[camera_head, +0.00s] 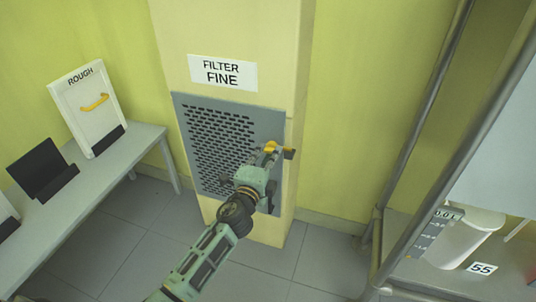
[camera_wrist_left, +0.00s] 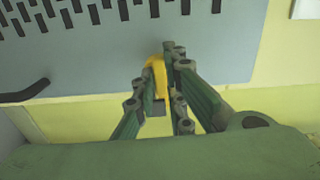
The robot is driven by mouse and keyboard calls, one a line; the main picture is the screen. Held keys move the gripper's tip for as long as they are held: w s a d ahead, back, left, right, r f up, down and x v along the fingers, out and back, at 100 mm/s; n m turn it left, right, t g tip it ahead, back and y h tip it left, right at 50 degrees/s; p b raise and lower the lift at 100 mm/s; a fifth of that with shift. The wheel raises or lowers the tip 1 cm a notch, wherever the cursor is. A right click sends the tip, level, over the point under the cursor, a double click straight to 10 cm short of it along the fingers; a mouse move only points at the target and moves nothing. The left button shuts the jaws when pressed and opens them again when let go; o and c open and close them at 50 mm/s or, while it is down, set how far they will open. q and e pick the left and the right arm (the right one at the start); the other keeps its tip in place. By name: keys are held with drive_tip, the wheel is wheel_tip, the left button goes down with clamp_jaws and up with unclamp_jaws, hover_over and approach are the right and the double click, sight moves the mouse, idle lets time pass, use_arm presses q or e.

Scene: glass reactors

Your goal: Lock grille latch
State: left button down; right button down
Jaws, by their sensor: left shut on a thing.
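The grey perforated grille (camera_head: 222,135) covers an opening in the cream column under a "FILTER FINE" sign (camera_head: 222,72). A yellow latch (camera_head: 271,146) sits at the grille's right edge, with a dark and yellow piece (camera_head: 289,153) just right of it on the column's edge. My left gripper (camera_head: 268,156) reaches up to the latch and is shut on it. In the left wrist view the yellow latch (camera_wrist_left: 158,72) stands between the green fingers (camera_wrist_left: 160,88), which hide part of it. My right gripper is not in view.
A grey bench (camera_head: 105,165) at left carries a white "ROUGH" panel (camera_head: 85,110) with a yellow handle and a dark stand (camera_head: 42,170). A metal frame (camera_head: 415,140) and a white container (camera_head: 465,240) stand at right. The floor between is clear.

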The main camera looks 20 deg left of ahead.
use_arm(q)
drive_tip(key=shift+s+d+f+m, duration=0.1)
drive_tip(key=shift+f+m, duration=0.15)
drive_tip(key=shift+m, duration=0.05)
drive_tip(key=c, duration=1.8)
unclamp_jaws()
drive_tip(key=shift+c, duration=0.2)
drive_tip(key=shift+o, duration=0.4)
drive_tip(key=shift+r, duration=0.1)
drive_tip(key=s, duration=1.1)
drive_tip(key=shift+s+a, duration=0.25)
drive_tip(key=shift+s, duration=0.15)
